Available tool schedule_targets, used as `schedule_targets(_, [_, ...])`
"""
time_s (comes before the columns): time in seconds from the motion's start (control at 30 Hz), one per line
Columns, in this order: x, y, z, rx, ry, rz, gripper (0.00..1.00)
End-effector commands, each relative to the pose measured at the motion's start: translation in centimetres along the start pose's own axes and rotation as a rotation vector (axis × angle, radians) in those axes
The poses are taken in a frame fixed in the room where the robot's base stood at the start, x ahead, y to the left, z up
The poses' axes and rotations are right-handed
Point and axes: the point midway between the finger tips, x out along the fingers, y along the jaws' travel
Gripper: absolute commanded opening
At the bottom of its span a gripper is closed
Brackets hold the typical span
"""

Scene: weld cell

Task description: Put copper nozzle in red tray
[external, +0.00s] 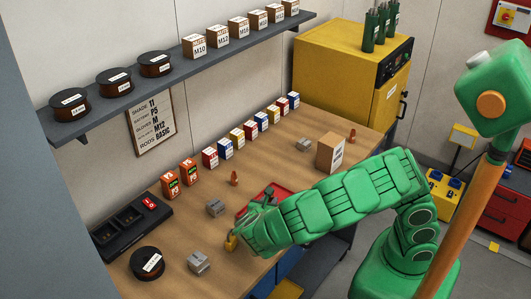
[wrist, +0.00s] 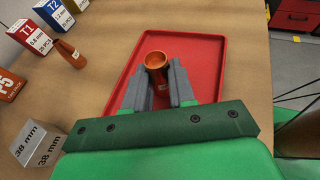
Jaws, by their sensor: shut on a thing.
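A copper nozzle (wrist: 156,62) is between the grey fingers of my gripper (wrist: 160,85) in the wrist view, its round open end showing. My gripper is shut on it. The red tray (wrist: 207,50) lies behind and below the nozzle in that view. I cannot tell whether the nozzle touches the tray floor. In the external view the red tray (external: 283,189) is mostly hidden by my green arm, and the held nozzle cannot be made out. Another copper-coloured nozzle (external: 234,178) stands on the bench left of the tray; it also shows in the wrist view (wrist: 66,52).
Grey blocks (external: 215,208) marked 38 mm in the wrist view (wrist: 33,141) stand left of the tray. A row of small boxes (external: 237,136) runs along the wall. A brown box (external: 329,152) and another copper-coloured piece (external: 351,135) stand farther back.

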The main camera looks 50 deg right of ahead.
Motion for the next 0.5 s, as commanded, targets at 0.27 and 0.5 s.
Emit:
schedule_targets(0.27, [0.10,-0.03,-0.16,-0.001,-0.001,-0.001,0.00])
schedule_targets(0.5, [0.20,-0.03,-0.40,-0.001,-0.001,-0.001,0.40])
